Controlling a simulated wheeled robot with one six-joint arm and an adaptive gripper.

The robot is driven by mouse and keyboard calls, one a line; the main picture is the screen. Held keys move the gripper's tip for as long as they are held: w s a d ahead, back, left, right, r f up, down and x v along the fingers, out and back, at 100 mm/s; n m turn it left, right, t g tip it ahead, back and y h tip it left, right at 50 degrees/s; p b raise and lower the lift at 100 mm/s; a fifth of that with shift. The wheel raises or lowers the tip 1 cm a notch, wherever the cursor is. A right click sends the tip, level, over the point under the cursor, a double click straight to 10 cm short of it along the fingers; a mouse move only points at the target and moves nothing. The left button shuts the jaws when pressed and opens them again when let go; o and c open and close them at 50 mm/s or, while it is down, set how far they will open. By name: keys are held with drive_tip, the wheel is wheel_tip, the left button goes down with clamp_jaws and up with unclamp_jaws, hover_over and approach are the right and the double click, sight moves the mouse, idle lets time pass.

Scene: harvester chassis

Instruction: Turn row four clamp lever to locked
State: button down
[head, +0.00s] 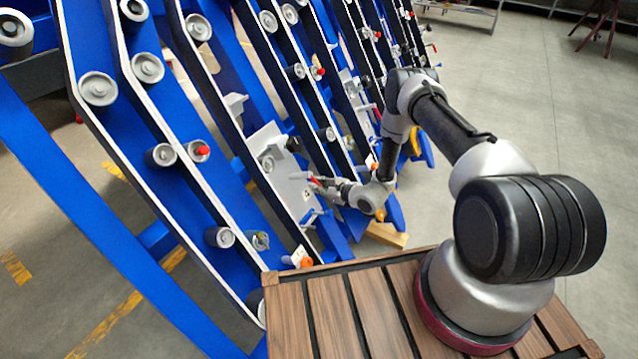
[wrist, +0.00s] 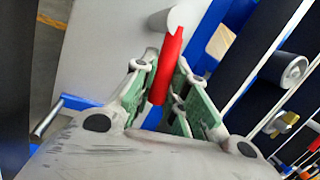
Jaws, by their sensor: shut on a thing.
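A red clamp lever (wrist: 168,62) stands in front of a light grey plate in the wrist view. It runs up and slightly right to a pale pivot. My gripper (wrist: 161,72) is shut on the lower part of this lever, with green-padded fingers on either side. In the head view my gripper (head: 328,187) is at the grey plate (head: 287,185) on the blue frame, and a bit of the red lever (head: 314,182) shows at its tips. Whether the lever is locked cannot be told, and no row label is readable.
Blue sloping rails (head: 150,110) with rollers fill the left and middle. A red knob (head: 203,151) and an orange knob (head: 306,262) sit on nearer rails. A roller (wrist: 291,68) is right of my gripper in the wrist view. Open floor (head: 570,130) lies to the right.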

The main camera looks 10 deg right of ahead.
drive_tip(key=shift+s+a+f+m+h, duration=0.15)
drive_tip(key=shift+s+m, duration=0.1)
drive_tip(key=shift+m, duration=0.3)
drive_tip(key=shift+s+a+r+m+h, duration=0.1)
drive_tip(key=shift+s+a+m+h, duration=0.1)
drive_tip(key=shift+m, duration=0.35)
drive_tip(key=c, duration=1.4)
unclamp_jaws()
drive_tip(key=shift+s+d, duration=0.1)
drive_tip(key=v, duration=1.1)
drive_tip(key=shift+s+d, duration=0.15)
drive_tip(key=shift+s, duration=0.2)
